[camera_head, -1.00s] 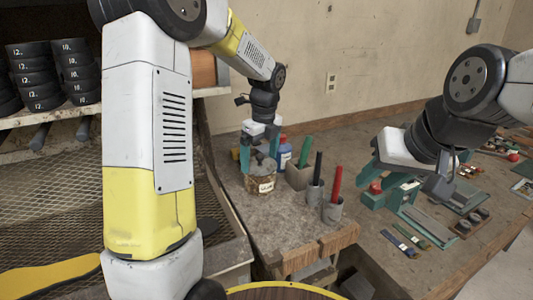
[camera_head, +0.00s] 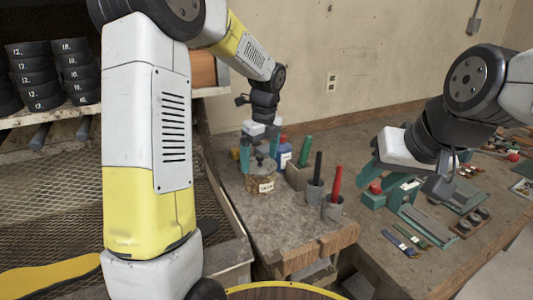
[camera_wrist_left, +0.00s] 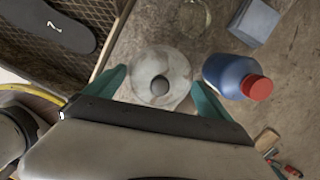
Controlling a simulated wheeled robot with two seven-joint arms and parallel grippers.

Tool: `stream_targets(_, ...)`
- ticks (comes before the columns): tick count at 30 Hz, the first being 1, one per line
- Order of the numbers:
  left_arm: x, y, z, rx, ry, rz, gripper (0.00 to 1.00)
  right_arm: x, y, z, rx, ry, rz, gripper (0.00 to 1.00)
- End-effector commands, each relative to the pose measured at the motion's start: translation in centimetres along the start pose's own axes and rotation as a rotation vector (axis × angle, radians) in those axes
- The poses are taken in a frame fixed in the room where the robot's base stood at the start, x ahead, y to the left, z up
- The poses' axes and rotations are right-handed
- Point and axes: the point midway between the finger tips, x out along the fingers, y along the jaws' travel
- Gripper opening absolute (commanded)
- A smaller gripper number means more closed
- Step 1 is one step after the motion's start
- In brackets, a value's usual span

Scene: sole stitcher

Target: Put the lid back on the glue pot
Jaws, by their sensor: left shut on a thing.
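The glue pot (camera_head: 262,184), a tan jar with a pale label, stands upright near the left end of the bench. The grey lid (camera_wrist_left: 178,62) with a round knob sits between the teal fingers of my left gripper (camera_wrist_left: 159,88) in the left wrist view. In the head view my left gripper (camera_head: 260,156) points down over the pot and is shut on the lid, which is at the pot's mouth. I cannot tell whether lid and rim touch. The lid hides the pot in the wrist view. My right gripper (camera_head: 377,178) is off to the right, its jaw opening unclear.
A blue bottle with a red cap (camera_wrist_left: 228,74) stands close beside the left gripper. A mesh shelf (camera_head: 50,195) lies left. Bench front is clear.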

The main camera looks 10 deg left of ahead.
Motion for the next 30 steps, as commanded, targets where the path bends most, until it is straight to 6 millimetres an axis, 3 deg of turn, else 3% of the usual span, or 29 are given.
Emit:
stream_targets(25, 0.17, -0.01, -0.02, 0.000, 0.000, 0.000, 0.55, 0.00, 0.00, 0.00, 0.000, 0.000, 0.000, 0.36)
stream_targets(26, 0.17, -0.01, -0.02, 0.000, 0.000, 0.000, 1.00, 0.00, 0.00, 0.00, 0.000, 0.000, 0.000, 0.36)
stream_targets(30, 0.17, -0.01, -0.01, 0.000, 0.000, 0.000, 1.00, 0.00, 0.00, 0.00, 0.000, 0.000, 0.000, 0.36)
